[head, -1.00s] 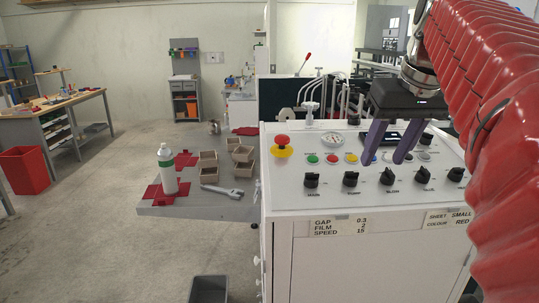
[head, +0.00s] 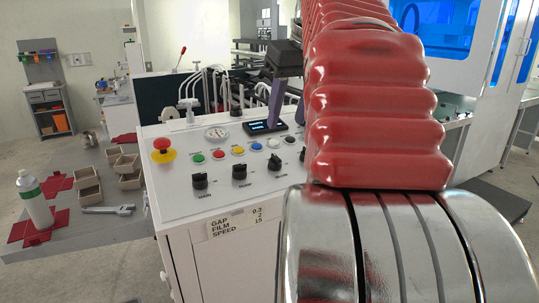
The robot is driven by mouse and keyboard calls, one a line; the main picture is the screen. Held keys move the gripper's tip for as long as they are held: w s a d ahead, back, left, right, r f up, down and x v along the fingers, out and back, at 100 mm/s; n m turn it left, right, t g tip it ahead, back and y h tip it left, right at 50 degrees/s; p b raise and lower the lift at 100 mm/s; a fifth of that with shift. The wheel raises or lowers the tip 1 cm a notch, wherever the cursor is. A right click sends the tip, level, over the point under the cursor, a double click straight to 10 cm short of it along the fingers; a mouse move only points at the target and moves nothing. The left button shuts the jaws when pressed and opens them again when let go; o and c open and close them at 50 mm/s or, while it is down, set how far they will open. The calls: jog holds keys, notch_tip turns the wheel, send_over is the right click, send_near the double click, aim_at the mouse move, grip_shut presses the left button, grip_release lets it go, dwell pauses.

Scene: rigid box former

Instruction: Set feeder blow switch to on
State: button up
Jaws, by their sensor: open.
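The control panel (head: 212,138) on the white machine carries a row of black rotary switches. The left one (head: 199,182) is labelled MAIN. A second switch (head: 239,171) and a third switch (head: 274,163) stand to its right; their labels are too small to read surely. A fourth is only partly visible at my arm's edge, and any beyond it are hidden. I cannot tell which is the feeder blow switch. My gripper (head: 286,112) is open and empty above the back of the panel, near the small display (head: 264,127). One purple finger shows clearly; the other is mostly behind my arm.
White hoses and pipes rise behind the panel.

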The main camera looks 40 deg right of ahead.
aim_at(276, 157)
jog(key=x, duration=1.2)
jog(key=shift+f, duration=0.3)
